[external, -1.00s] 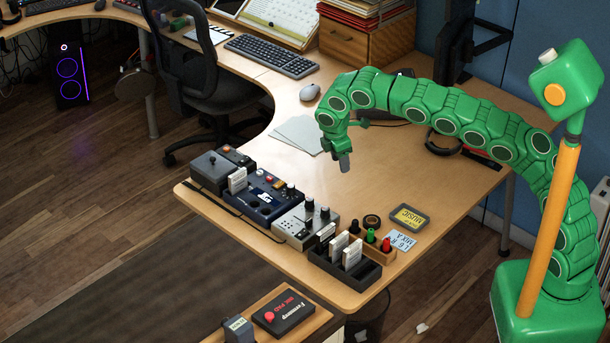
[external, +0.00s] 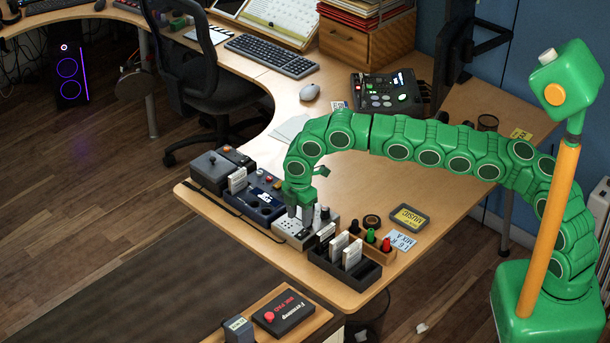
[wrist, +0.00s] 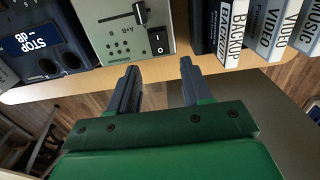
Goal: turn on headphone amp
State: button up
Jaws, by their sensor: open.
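A dark blue device (external: 253,202) stands directly left of the silver box. A black rack (external: 366,277) with upright labelled cases stands close on its right. A yellow-labelled cassette (external: 409,217) lies farther right. The tabletop behind the row is mostly clear.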

aim_at(300, 235)
jog(key=shift+f, duration=2.7)
grip_shut()
